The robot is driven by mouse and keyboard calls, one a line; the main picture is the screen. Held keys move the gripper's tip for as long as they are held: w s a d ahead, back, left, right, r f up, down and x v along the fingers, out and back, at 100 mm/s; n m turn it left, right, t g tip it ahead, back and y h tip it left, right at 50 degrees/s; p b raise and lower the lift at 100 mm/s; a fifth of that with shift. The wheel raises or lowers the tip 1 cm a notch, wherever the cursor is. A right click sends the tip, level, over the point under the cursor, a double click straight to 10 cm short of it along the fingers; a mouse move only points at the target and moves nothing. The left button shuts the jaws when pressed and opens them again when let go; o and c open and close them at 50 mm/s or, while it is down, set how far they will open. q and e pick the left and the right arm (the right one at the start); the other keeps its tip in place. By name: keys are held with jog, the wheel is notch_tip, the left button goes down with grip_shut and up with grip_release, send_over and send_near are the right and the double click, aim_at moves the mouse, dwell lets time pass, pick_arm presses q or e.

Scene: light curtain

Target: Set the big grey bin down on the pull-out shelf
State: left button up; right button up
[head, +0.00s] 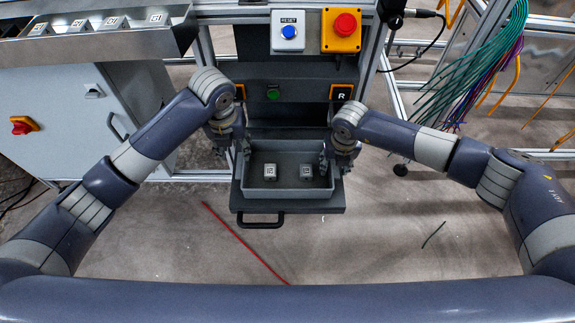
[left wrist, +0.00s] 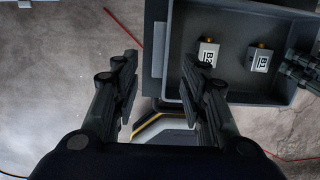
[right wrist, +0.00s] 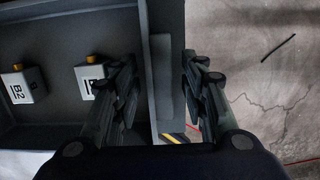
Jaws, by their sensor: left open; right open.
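The big grey bin (head: 262,194) sits level on the dark pull-out shelf (head: 330,209), appearing to rest on it. Two small labelled blocks are inside the bin, B2 (left wrist: 207,53) and B1 (left wrist: 260,58). My left gripper (head: 233,153) is open at the bin's left side. In the left wrist view its fingers (left wrist: 160,72) are apart, one outside the bin and one over its left edge. My right gripper (head: 334,163) is open at the right side. In the right wrist view the bin's wall (right wrist: 147,50) lies between its parted fingers (right wrist: 160,62). Fingertip contact is unclear.
The shelf has a black front handle (head: 260,222). A grey cabinet (head: 75,115) stands left, under a sloped rack (head: 85,38) of blocks. Cables (head: 485,65) hang at right. The floor in front is mostly clear.

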jog(key=shift+r, duration=0.4)
pick_arm(q)
jog(key=shift+s+r, duration=0.1)
jog(key=shift+r, duration=0.7)
pick_arm(e)
notch_tip(320, 180, up, 11)
jog(key=s, duration=0.1)
jog(key=shift+s, duration=0.35)
